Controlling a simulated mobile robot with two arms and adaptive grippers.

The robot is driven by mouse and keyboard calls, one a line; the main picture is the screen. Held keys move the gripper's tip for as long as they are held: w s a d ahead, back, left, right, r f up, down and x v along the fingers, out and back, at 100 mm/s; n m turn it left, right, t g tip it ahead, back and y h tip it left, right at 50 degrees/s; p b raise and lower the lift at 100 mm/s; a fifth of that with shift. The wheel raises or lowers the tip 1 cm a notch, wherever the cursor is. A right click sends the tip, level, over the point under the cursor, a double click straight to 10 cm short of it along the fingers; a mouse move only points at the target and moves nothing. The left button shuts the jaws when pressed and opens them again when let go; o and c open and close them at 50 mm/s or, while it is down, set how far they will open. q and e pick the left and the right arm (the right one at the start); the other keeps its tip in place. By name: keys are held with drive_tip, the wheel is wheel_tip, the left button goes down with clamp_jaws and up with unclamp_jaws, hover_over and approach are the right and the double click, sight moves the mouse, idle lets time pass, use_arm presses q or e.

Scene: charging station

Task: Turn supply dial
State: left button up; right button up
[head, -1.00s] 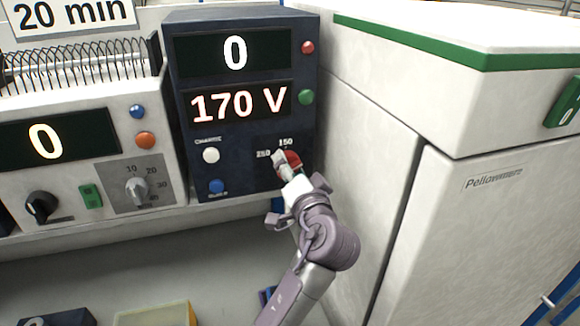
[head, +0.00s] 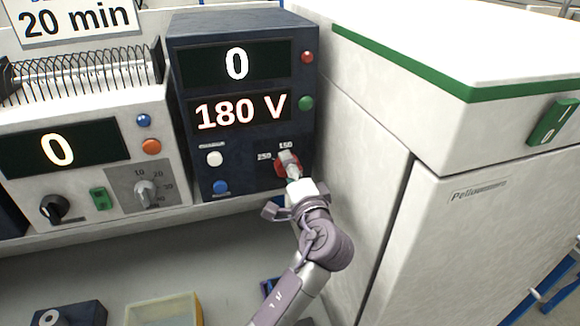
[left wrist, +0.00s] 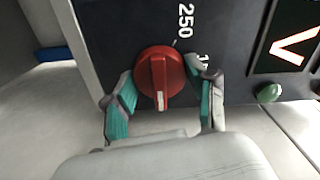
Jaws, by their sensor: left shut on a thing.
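The supply dial is a round red knob (head: 281,170) on the lower right of the dark blue supply unit (head: 240,145). It also shows in the left wrist view (left wrist: 174,69), with its white pointer mark towards the bottom. My left gripper (head: 291,173) is at the knob and hides part of it in the head view. In the left wrist view its two fingers (left wrist: 161,88) stand on either side of the knob, shut on it. The display (head: 240,110) reads 180 V; the upper display (head: 236,65) reads 0. My right gripper is out of view.
A white cabinet (head: 365,130) stands close on the right of the unit. On the left is a white device (head: 80,185) with knobs and a 0 display. A yellow bin (head: 165,310) lies below. Open room lies in front of the shelf.

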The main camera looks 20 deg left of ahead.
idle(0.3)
use_arm(q)
drive_tip(key=o, duration=1.2)
drive_tip(key=shift+c, duration=0.2)
